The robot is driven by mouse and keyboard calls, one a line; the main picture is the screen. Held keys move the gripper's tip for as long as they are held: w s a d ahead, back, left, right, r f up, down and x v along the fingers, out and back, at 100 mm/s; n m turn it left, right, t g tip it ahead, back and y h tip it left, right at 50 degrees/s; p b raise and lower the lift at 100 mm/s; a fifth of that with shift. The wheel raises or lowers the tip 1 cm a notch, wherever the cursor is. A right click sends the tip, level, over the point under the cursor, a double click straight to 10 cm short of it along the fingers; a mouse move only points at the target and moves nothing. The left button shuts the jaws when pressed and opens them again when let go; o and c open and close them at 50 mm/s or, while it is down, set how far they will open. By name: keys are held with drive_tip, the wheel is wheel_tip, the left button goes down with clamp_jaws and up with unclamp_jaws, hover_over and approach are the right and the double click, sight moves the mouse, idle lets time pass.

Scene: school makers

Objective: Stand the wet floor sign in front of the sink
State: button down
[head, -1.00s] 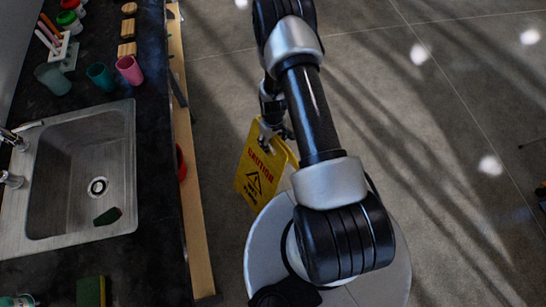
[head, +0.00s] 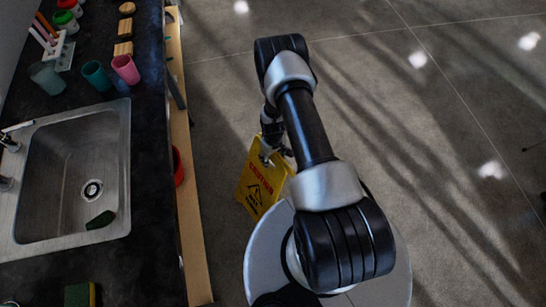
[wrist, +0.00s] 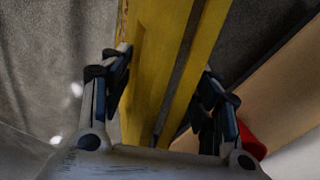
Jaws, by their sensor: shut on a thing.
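The yellow wet floor sign (head: 262,184), with "CAUTION" on its face, is beside the counter front, to the right of the sink (head: 72,180) in the head view. My gripper (head: 272,152) is at its top edge. In the wrist view the sign's yellow panels (wrist: 165,70) run between the two fingers of my gripper (wrist: 160,95), which is shut on it. The sign's lower end is partly hidden behind my base, so I cannot tell whether it touches the floor.
The dark counter (head: 150,230) with its wooden front edge runs along the left. A red object (head: 178,166) shows at the counter front. Open grey floor (head: 430,150) lies to the right.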

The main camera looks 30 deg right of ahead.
drive_tip(key=shift+f, duration=0.1)
drive_tip(key=c, duration=0.6)
unclamp_jaws()
